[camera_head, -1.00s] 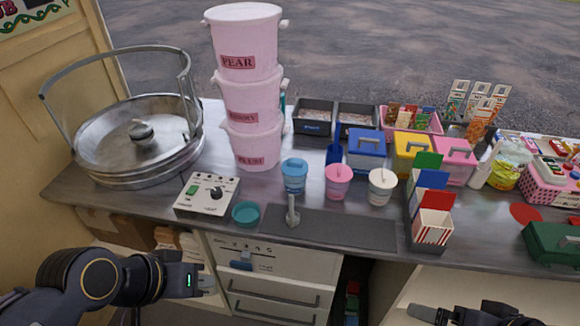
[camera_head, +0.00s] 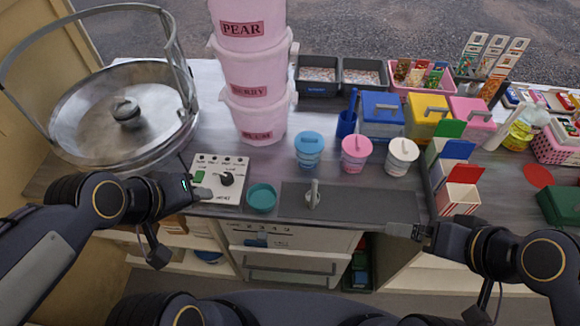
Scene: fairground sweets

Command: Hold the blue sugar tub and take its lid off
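The blue sugar tub (camera_head: 309,158) is a small round tub standing upright on the counter. Its blue lid (camera_head: 309,138), with a raised handle, sits on top of it. My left gripper (camera_head: 203,192) is at the counter's front edge by the control box, left of the tub and nearer to me. My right gripper (camera_head: 393,230) is at the front edge, right of the tub and nearer to me. Neither gripper touches the tub. Both look empty, but their finger gaps are too small to judge.
A pink tub (camera_head: 355,160) and a white tub (camera_head: 401,162) stand right of the blue one. A teal dish (camera_head: 262,198), a control box (camera_head: 219,184) and a scoop (camera_head: 313,196) are in front. Stacked pink buckets (camera_head: 253,73) stand behind left. A carton rack (camera_head: 442,187) is right.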

